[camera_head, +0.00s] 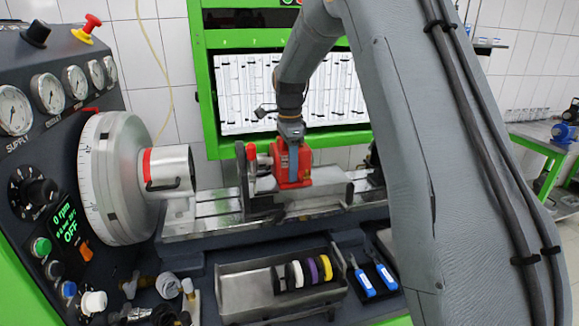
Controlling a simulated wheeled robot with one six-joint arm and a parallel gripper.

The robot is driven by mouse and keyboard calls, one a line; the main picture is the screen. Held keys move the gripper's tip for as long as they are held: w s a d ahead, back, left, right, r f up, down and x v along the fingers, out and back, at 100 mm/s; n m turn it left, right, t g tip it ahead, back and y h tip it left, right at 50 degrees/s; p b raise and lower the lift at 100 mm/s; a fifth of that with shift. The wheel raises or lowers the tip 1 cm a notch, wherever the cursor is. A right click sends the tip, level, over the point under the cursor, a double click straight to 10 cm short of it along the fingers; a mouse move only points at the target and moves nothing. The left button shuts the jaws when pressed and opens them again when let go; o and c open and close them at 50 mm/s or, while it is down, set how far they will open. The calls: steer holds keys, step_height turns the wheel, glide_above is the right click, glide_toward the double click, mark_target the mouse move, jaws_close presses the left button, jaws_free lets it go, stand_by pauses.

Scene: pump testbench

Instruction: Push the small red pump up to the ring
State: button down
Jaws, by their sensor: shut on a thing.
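The small red pump (283,172) sits above the grey carriage on the bench rails, with a short red part (251,152) at its left. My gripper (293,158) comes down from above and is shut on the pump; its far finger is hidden. A dark upright bracket (243,168), which may be the ring, stands just left of the pump. From this angle I cannot tell whether pump and bracket touch. Farther left is the big silver drum (118,175) with a cylinder (172,170) that has a red band.
Metal rails (205,222) run under the carriage. In front, a grey tray (240,290) holds several coloured rings, beside two blue-handled tools (365,283). Hose fittings (180,290) lie front left. The gauge panel (45,140) is at the left. My arm covers the right side.

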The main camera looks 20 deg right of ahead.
mark_target(263, 168)
steer(key=shift+a, duration=0.1)
stand_by(0.5)
steer(key=shift+a, duration=1.05)
steer(key=shift+a, duration=0.15)
steer(key=shift+a+p, duration=0.35)
steer(key=shift+a, duration=0.75)
steer(key=shift+a, duration=0.9)
steer(key=shift+a, duration=0.15)
steer(key=shift+a+r+p, duration=0.1)
steer(key=shift+a+p, duration=0.25)
steer(key=shift+a, duration=0.2)
